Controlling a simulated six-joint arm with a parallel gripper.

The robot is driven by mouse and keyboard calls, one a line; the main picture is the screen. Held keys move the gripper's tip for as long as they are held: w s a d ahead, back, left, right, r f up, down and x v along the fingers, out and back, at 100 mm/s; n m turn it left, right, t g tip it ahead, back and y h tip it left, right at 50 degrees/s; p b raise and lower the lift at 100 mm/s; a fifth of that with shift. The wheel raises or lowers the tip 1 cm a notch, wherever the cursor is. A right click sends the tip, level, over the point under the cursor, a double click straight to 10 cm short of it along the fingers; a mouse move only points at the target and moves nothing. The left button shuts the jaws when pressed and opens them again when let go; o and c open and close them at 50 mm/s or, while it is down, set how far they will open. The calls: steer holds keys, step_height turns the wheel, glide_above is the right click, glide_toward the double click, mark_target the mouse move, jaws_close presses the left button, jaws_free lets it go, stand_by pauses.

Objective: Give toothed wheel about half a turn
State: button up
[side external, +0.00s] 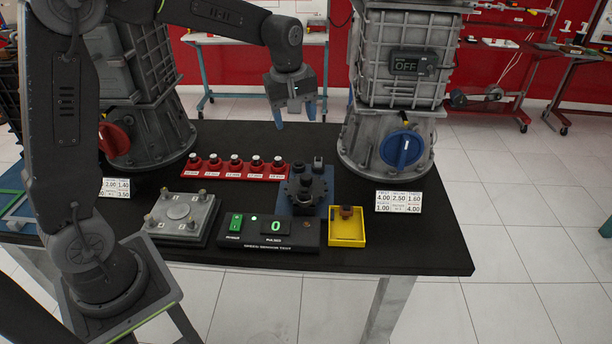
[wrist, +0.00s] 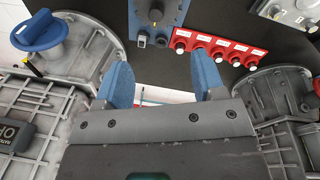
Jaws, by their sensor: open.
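The toothed wheel (side external: 306,188) is dark and lies on a blue base plate (side external: 283,207) near the middle of the bench, with a dark knob-like part standing at its centre. In the wrist view the blue plate (wrist: 174,19) is at the top edge, and the wheel is mostly cut off there. My gripper (side external: 295,114) points down, open and empty, well above and behind the wheel. Its two blue fingers stand apart in the wrist view (wrist: 162,75), with nothing between them.
A test panel (side external: 267,232) reading 0 stands in front of the wheel, a yellow tray (side external: 347,240) at front right. A red strip of black knobs (side external: 235,170) lies left. Large grey housings flank the bench; the right one has a blue knob (side external: 402,149).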

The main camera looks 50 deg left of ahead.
mark_target(306, 176)
steer(key=w+a+f+n+g, duration=0.1)
steer(key=w+a+f+n, duration=0.4)
steer(key=f, duration=0.8)
steer(key=w+d+f, duration=0.1)
steer(key=f, duration=0.8)
steer(key=shift+w+d+f, duration=0.2)
steer(key=shift+f, duration=0.1)
steer(key=c, duration=0.9)
